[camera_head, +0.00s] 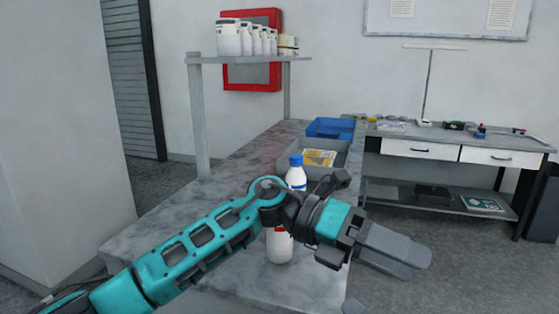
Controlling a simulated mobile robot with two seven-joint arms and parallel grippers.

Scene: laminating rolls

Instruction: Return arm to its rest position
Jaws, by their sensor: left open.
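My left arm (190,250) comes in from the lower left and reaches across the grey stone-topped table. My left gripper (395,250) points right, past the table's right edge, over the floor. Its fingers are open and nothing shows between them. A white bottle with a blue cap (296,172) stands upright on the table behind the arm. The arm hides the bottle's middle, and its lower part with a red mark shows below the arm. I cannot tell whether the arm touches the bottle. My right gripper is not in view.
A grey tray (340,172) holding a yellow item and a blue bin (331,127) stand farther back on the table. A raised shelf (250,60) carries several white bottles. A workbench (430,150) with drawers stands at the back right.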

